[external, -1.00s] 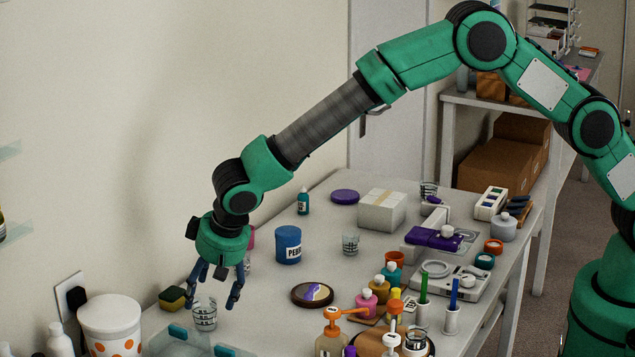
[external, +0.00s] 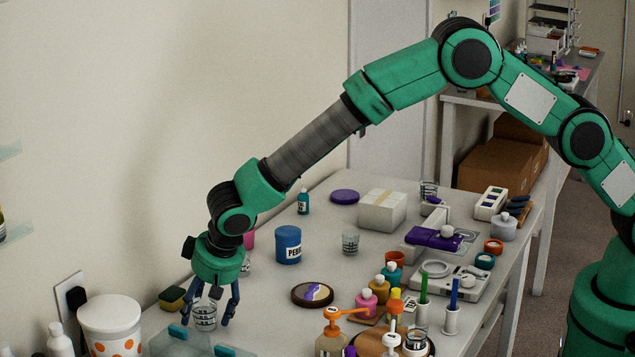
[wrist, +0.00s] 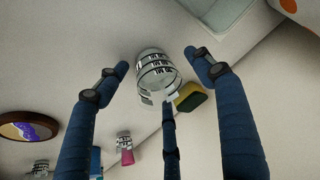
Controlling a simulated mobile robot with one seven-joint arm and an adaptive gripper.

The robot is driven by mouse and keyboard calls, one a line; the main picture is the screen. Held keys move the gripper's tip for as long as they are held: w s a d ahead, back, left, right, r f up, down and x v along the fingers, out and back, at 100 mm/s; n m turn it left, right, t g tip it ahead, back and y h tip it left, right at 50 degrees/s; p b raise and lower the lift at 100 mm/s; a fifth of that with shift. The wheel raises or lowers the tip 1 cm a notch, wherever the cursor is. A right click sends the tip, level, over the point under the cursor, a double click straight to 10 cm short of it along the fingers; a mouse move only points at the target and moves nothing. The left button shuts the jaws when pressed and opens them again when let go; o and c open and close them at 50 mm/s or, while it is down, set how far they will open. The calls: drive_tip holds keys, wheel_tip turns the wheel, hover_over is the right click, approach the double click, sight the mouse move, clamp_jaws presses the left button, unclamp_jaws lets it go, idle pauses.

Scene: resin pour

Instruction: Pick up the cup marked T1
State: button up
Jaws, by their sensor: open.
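A clear cup with dark printed markings (external: 205,318) stands upright on the table near the front left. In the wrist view the same cup (wrist: 156,74) sits between my fingers, with its markings too small to read as T1. My gripper (external: 207,321) points down over this cup, its blue fingers spread around it. The fingers are open, with gaps to the cup on the left and right in the wrist view (wrist: 156,61). A third finger rises below the cup there; whether it touches is unclear. Another clear cup (external: 350,243) stands further back.
A yellow-green sponge (external: 172,298) lies just left of my gripper. A clear tray with teal grips (external: 190,345) is close in front. A white orange-dotted bin (external: 110,320) stands left. A round brown piece (external: 312,295), a blue jar (external: 288,245) and several bottles stand right and behind.

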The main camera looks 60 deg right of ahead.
drive_tip(key=shift+c, duration=0.5)
drive_tip(key=c, duration=1.1)
drive_tip(key=shift+r, duration=0.1)
drive_tip(key=shift+r+p, duration=0.3)
drive_tip(key=shift+r, duration=1.25)
drive_tip(key=shift+c, duration=0.2)
drive_tip(key=shift+s+d+r, duration=0.1)
drive_tip(key=shift+s+r, duration=0.1)
drive_tip(key=s+d, duration=0.3)
drive_tip(key=s, duration=0.4)
drive_tip(key=s+d+r, duration=0.1)
drive_tip(key=s+d, duration=0.2)
drive_tip(key=s, duration=0.4)
drive_tip(key=shift+d+r, duration=0.15)
drive_tip(key=shift+s, duration=0.1)
